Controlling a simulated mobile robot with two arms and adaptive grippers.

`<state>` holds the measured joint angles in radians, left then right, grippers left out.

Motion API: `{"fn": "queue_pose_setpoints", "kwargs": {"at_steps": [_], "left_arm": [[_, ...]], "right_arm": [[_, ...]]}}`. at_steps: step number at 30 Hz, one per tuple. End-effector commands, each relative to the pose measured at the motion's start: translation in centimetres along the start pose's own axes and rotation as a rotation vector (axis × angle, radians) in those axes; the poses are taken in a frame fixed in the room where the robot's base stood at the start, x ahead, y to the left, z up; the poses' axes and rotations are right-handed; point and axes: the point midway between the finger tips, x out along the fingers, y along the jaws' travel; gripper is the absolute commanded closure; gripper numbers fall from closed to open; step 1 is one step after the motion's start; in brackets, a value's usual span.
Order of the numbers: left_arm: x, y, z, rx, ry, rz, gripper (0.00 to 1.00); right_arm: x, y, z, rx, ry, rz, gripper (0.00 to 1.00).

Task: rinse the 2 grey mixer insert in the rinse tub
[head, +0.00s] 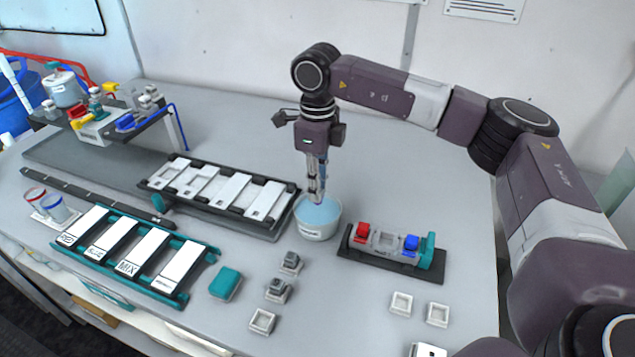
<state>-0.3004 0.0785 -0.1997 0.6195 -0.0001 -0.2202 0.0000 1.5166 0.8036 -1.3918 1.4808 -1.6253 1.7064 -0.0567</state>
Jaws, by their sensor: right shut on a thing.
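The rinse tub (318,232) is a white round bucket with blue liquid, standing mid-table. My right gripper (317,196) points straight down over it, with its fingertips low at the tub's opening. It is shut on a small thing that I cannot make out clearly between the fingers. Two small dark-grey pieces sit in square light holders in front of the tub, one nearer the tub (291,261) and one farther forward (277,289). They may be grey mixer inserts; I cannot tell for sure. My left gripper is not in view.
An empty-looking square holder (263,321) stands at the front, with two more (401,303) (437,314) at right. A black fixture (395,262) with red and blue blocks is right of the tub. A black rack (268,226) is close at left. A teal block (225,283) lies in front.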

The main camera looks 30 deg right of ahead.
Motion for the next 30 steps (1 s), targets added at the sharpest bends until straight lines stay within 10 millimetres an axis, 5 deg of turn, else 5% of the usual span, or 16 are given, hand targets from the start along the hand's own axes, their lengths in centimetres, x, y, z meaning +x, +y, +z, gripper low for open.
{"fn": "queue_pose_setpoints", "kwargs": {"at_steps": [8,30], "left_arm": [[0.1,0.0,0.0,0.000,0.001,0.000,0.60],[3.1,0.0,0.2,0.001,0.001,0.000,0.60]], "right_arm": [[0.2,0.0,0.0,0.000,0.000,0.000,1.00],[4.6,0.0,0.0,-0.001,0.000,0.001,1.00]]}}
